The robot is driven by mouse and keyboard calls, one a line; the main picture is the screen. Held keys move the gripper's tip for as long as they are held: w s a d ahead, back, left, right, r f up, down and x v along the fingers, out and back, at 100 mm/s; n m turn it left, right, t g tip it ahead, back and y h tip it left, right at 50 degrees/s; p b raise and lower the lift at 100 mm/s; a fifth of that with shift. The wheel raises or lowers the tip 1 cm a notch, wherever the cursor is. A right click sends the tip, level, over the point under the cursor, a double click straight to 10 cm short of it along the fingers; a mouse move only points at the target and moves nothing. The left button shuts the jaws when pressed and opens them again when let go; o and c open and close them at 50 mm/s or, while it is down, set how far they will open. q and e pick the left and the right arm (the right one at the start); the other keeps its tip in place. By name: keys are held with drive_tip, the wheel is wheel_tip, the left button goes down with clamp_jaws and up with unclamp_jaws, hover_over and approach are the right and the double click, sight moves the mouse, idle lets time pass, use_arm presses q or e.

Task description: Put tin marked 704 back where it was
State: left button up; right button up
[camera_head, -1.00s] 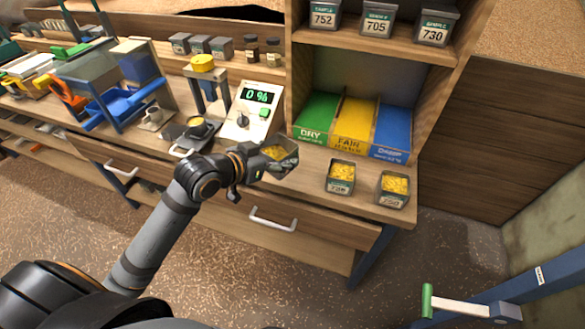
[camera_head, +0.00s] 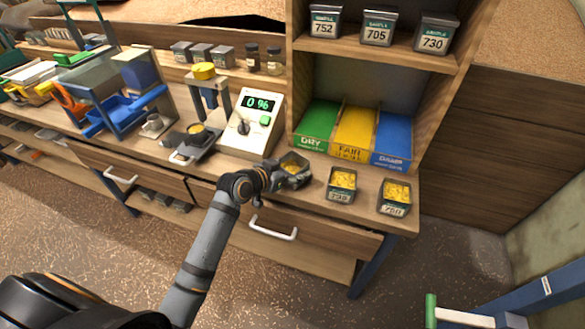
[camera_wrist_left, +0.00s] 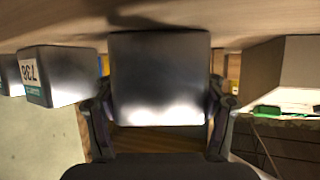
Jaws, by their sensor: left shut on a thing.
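My left gripper (camera_head: 278,178) is shut on a dark metal tin (camera_head: 293,166) with yellow grain in it. It holds the tin at the bench front, right of the meter and left of two other filled tins. The held tin's number is not readable. In the left wrist view the held tin (camera_wrist_left: 160,78) fills the middle between the fingers (camera_wrist_left: 158,110). I cannot tell whether it touches the bench. The nearer neighbour tin (camera_head: 341,184), seemingly marked 738, stands upright. A tin marked 750 (camera_head: 394,196) is right of it. My right gripper is not in view.
Shelf tins marked 752 (camera_head: 325,21), 705 (camera_head: 378,27) and 730 (camera_head: 433,34) stand above green, yellow and blue bins (camera_head: 353,133). The meter (camera_head: 251,122) reads 0 %. A green-handled lever (camera_head: 431,311) is at lower right.

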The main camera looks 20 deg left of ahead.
use_arm(q)
drive_tip(key=o, duration=1.4)
drive_tip(key=shift+c, duration=0.2)
drive_tip(key=p+v, duration=0.2)
drive_tip(key=v, duration=1)
drive_tip(key=shift+p, duration=0.4)
drive_tip(key=shift+s, duration=0.15)
